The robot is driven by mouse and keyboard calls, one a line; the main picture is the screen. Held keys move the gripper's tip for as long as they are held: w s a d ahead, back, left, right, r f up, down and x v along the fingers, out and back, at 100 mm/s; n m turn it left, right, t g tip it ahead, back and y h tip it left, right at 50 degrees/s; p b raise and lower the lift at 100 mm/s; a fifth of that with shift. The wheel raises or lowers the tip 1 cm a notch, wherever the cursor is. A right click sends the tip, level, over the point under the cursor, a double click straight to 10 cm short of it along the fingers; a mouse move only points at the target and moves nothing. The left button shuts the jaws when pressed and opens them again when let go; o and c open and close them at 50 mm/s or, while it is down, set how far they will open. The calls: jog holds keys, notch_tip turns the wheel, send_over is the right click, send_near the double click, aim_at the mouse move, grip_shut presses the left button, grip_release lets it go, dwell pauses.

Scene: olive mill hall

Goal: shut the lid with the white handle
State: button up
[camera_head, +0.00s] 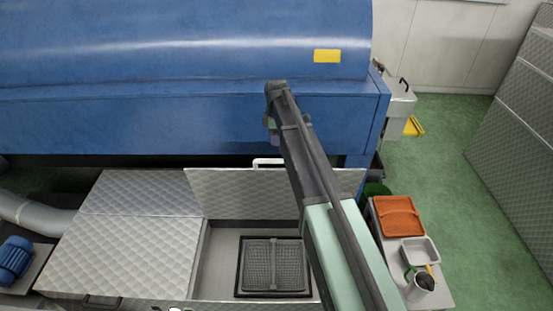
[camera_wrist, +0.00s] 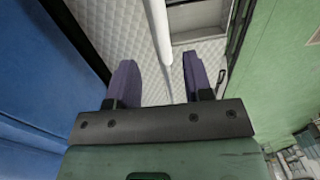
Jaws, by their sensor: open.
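The lid (camera_head: 235,192) is a quilted metal panel standing raised at the back of an open compartment (camera_head: 225,255). Its white handle (camera_head: 268,162) is on the top edge, partly hidden behind my arm. In the wrist view the white handle (camera_wrist: 158,32) shows as a pale bar running between my two purple fingers. My gripper (camera_wrist: 158,63) is open and holds nothing. In the head view my gripper (camera_head: 271,128) hangs near the handle, in front of the blue machine. I cannot tell whether the fingers touch the handle.
The blue machine (camera_head: 180,110) stands close behind the lid. A dark grate (camera_head: 272,266) lies in the open compartment. A closed quilted cover (camera_head: 125,235) is to the left. A side table at right holds an orange tray (camera_head: 398,217), a white tray (camera_head: 419,251) and a jug (camera_head: 421,284).

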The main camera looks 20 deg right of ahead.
jog(key=f+b, duration=0.9)
jog(key=f, duration=0.1)
jog(key=shift+s+a, duration=0.1)
jog(key=shift+s, duration=0.25)
jog(key=shift+r, duration=0.15)
grip_shut()
